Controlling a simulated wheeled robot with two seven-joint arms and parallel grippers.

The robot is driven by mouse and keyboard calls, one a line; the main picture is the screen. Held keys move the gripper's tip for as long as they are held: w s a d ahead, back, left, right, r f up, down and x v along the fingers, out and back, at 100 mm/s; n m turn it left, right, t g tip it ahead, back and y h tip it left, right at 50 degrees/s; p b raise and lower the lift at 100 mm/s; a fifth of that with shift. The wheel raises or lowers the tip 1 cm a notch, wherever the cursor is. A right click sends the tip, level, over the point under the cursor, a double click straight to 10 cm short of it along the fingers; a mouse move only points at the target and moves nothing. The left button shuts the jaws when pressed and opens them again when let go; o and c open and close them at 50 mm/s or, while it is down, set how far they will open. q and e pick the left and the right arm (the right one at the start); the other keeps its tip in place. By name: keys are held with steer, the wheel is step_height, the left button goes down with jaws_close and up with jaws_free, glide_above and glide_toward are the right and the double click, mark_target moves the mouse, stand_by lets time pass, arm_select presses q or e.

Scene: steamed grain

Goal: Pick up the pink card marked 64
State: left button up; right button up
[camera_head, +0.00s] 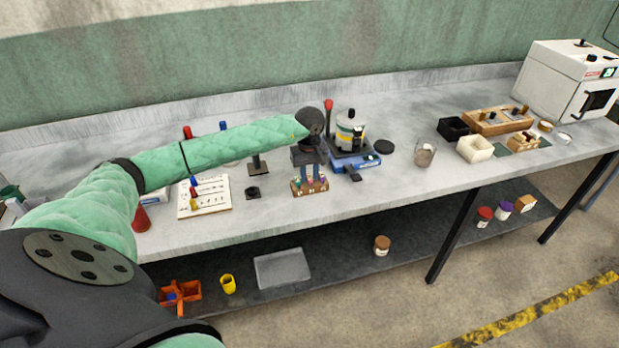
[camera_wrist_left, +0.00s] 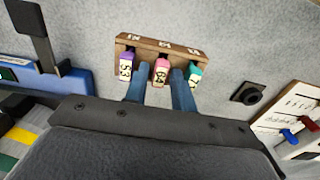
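The pink card marked 64 (camera_wrist_left: 160,72) stands in the middle of a small wooden holder (camera_wrist_left: 158,47), between a purple card marked 53 (camera_wrist_left: 127,64) and a teal card (camera_wrist_left: 195,74) whose number is partly hidden. The holder also shows near the table's front edge in the head view (camera_head: 298,190). My left gripper (camera_wrist_left: 160,70) is open, with one blue finger on each side of the pink card and narrow gaps visible. I cannot tell whether the fingertips are level with the card. In the head view my left gripper (camera_head: 310,172) is over the holder. My right gripper is not in view.
A blue-based device (camera_head: 352,160) stands close behind on the right.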

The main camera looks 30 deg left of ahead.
arm_select(q)
steer(key=shift+f, duration=0.2)
steer(key=shift+c, duration=0.3)
jaws_close()
